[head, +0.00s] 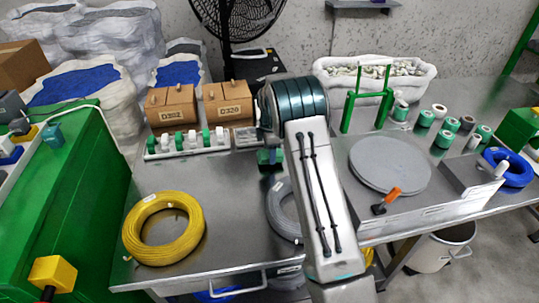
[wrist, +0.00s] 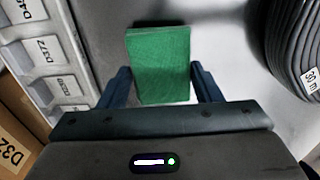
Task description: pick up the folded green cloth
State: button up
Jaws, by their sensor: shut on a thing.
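The folded green cloth (wrist: 160,50) is a flat green block in the middle of the wrist view. My gripper (wrist: 162,84) has one dark finger on each side of the cloth and is shut on it. The near end of the cloth lies between the fingers, and its far end sticks out beyond them. In the head view my arm hides much of this spot, and only a small dark and green patch shows below the wrist. I cannot tell whether the cloth touches the metal table (head: 235,185) or is just above it.
A grey cable coil (wrist: 292,45) lies close on the right in the wrist view. A labelled grey rack (wrist: 45,55) is on the left, near cardboard boxes (head: 171,105). A yellow coil (head: 135,240) lies at the table's front left. A grey round plate (head: 390,165) is to the right.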

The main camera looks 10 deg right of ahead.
jog(key=r, duration=0.1)
jog(key=d+r, duration=0.1)
jog(key=r, duration=0.1)
jog(key=shift+w, duration=0.15)
jog(key=w+d+r, duration=0.3)
jog(key=d+r, duration=0.3)
jog(key=d, duration=0.4)
jog(key=shift+w+r, duration=0.15)
jog(key=shift+w, duration=0.1)
